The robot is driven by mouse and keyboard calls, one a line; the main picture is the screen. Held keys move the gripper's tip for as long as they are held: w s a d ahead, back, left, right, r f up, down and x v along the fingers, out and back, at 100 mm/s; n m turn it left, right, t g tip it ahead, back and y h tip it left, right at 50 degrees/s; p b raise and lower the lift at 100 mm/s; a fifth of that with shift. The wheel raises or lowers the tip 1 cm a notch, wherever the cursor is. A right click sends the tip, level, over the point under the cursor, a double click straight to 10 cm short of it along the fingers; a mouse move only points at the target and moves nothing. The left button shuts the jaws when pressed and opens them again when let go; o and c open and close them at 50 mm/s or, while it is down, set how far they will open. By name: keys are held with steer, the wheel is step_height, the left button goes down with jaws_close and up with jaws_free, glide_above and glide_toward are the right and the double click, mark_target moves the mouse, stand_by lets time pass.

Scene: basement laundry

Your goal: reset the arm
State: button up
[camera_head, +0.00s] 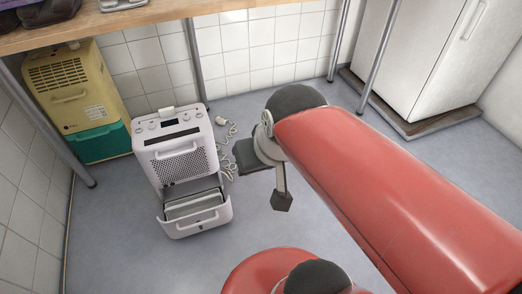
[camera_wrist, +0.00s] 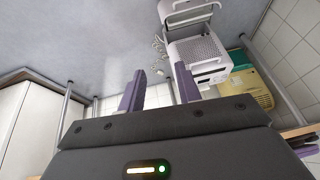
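My red arm (camera_head: 385,185) reaches across the right of the head view, out over the floor. Its dark end hangs above the floor, to the right of a white dehumidifier (camera_head: 181,150). Nothing is held. The dehumidifier also shows in the wrist view (camera_wrist: 196,50), beyond the fingers and apart from them. Its lower front tank (camera_head: 196,213) is pulled out.
A yellow and green dehumidifier (camera_head: 78,95) stands under the wooden worktop (camera_head: 150,14) at the left. Metal legs (camera_head: 195,65) hold the worktop up. A coiled white cable (camera_head: 226,145) lies on the floor. A white cabinet (camera_head: 430,50) stands back right. The front-left floor is clear.

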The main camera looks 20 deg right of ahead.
steer(key=shift+s+d+r+n+t+h, duration=0.15)
steer(key=shift+s+d+r, duration=0.1)
steer(key=shift+s, duration=0.15)
steer(key=shift+s+d+r+n+t+h, duration=0.1)
steer(key=shift+s+d+n+t+h, duration=0.05)
steer(key=shift+s+d, duration=0.15)
step_height(320, 180, up, 6)
steer(key=p, duration=0.6)
steer(key=shift+r, duration=0.2)
steer(key=shift+c, duration=0.3)
